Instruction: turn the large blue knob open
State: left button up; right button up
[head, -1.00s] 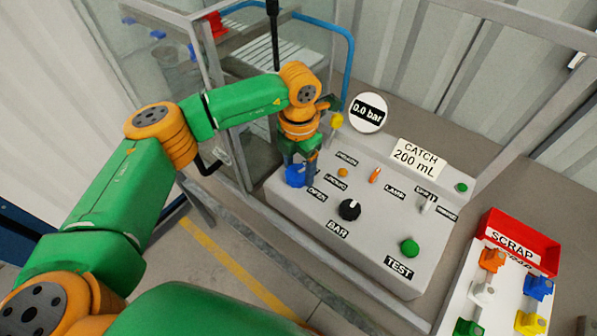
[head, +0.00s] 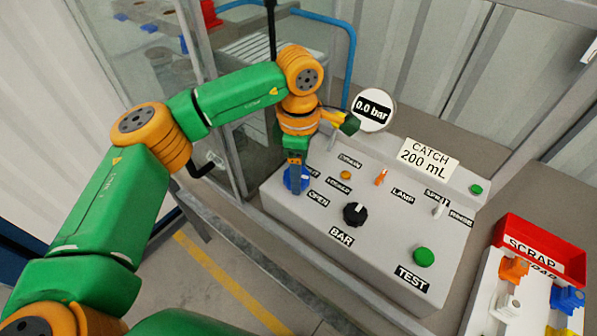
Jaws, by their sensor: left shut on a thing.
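The large blue knob (head: 287,180) sits at the left end of the light grey control panel (head: 385,250), beside the OPEN label (head: 318,198). My left gripper (head: 296,182) points down over the knob and is shut on it. The fingers hide part of the knob, and a light mark shows on its right side. My right gripper is not in view.
The panel also carries a black BAR knob (head: 355,214), a green TEST button (head: 424,257), an orange lever (head: 381,177) and a gauge (head: 372,110) reading 0.0 bar. A glass-walled frame stands behind left.

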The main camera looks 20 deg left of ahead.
pick_arm(q)
jog(key=shift+m+b, duration=0.3)
jog(key=shift+m, duration=1.2)
jog(key=o, duration=1.4)
notch_tip(320, 180, up, 7)
jog(key=shift+d+r+b, duration=0.1)
jog(key=shift+b, duration=0.35)
